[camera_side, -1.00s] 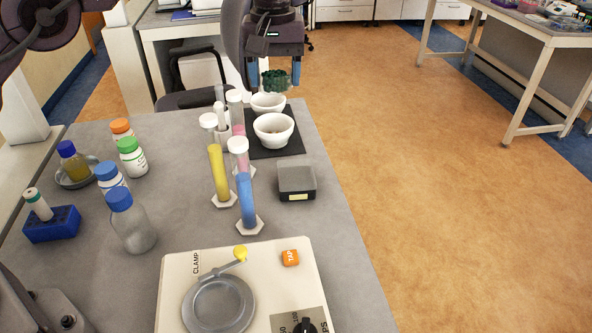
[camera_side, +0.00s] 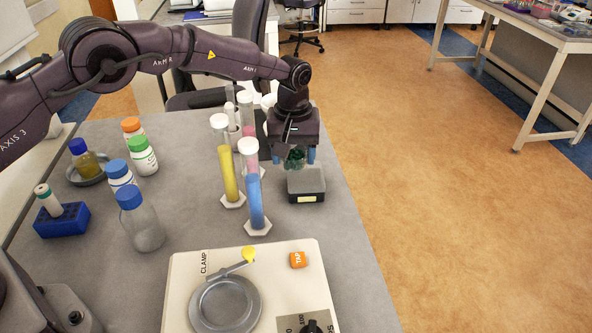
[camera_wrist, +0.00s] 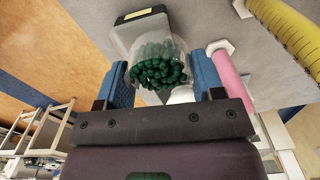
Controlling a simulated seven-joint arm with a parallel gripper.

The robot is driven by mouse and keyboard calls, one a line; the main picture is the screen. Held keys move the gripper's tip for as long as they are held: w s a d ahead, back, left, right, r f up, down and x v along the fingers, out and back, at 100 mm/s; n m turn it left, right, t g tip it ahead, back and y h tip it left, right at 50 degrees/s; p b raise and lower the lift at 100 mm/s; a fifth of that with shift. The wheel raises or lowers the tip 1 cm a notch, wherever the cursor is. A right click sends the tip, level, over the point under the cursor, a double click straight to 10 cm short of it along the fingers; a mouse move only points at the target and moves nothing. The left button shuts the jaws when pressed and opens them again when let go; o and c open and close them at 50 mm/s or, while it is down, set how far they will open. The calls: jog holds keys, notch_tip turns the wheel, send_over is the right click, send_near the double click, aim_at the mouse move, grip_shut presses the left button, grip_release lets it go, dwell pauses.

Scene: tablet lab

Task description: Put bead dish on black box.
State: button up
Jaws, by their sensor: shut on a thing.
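The bead dish (camera_wrist: 160,66) is a small clear dish with dark green beads. My gripper (camera_side: 296,157) is shut on it, with one blue finger on each side in the wrist view. In the side view the dish (camera_side: 295,160) hangs between the fingers, partly hidden by them. The black box (camera_side: 306,186) is a low dark grey box with a pale label on its front. The dish is over the back part of the box in the side view; I cannot tell whether they touch. The box also shows beyond the dish in the wrist view (camera_wrist: 122,38).
Tall cylinders with yellow (camera_side: 228,172) and blue (camera_side: 256,200) contents stand just left of my gripper. White bowls behind are mostly hidden by my arm. A cream machine (camera_side: 290,290) with a clamp lies in front. Bottles stand at the left.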

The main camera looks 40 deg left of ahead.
aim_at(294, 182)
jog(key=shift+f, duration=2.35)
jog(key=shift+f, duration=0.15)
jog(key=o, duration=1)
notch_tip(294, 182, up, 12)
jog(key=shift+r, duration=0.15)
